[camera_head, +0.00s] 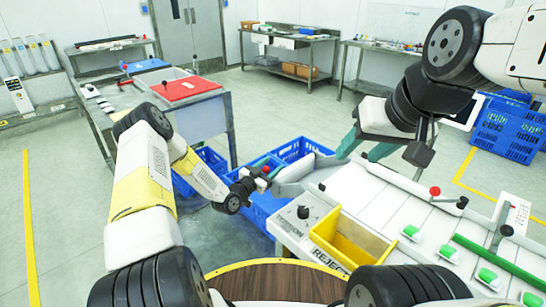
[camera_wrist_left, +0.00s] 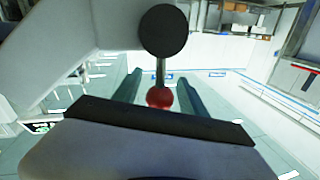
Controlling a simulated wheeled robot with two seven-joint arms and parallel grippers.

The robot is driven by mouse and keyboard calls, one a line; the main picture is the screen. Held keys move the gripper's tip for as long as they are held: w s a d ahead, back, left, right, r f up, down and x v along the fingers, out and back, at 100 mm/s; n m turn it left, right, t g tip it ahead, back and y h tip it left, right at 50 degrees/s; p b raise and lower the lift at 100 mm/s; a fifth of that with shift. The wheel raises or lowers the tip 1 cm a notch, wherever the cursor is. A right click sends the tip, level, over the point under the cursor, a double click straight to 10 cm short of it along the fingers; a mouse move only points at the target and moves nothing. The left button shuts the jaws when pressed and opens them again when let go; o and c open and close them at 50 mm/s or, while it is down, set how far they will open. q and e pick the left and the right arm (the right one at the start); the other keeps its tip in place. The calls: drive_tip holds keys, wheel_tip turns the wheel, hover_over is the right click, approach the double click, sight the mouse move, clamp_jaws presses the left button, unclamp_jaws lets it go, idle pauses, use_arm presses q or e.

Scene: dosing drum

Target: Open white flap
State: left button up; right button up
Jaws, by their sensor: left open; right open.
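A red ball knob (camera_head: 266,170) on a thin rod is at the left end of the white machine. In the left wrist view the red knob (camera_wrist_left: 159,97) sits between the two teal fingers, with a black disc (camera_wrist_left: 164,30) above it on the rod. My left gripper (camera_head: 259,172) is open around the knob; contact cannot be told. A pale white flap-like piece (camera_head: 293,172) is just right of the knob; its exact hinge and position are unclear. My right gripper (camera_head: 362,150) is open and empty above the machine's back edge.
A yellow reject bin (camera_head: 350,240) is set into the white machine top (camera_head: 375,197), with several green-and-white pieces at right. Blue crates (camera_head: 300,148) stand on the floor behind. A table with a red board (camera_head: 186,88) is at back left.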

use_arm(q)
clamp_jaws()
idle(1.4)
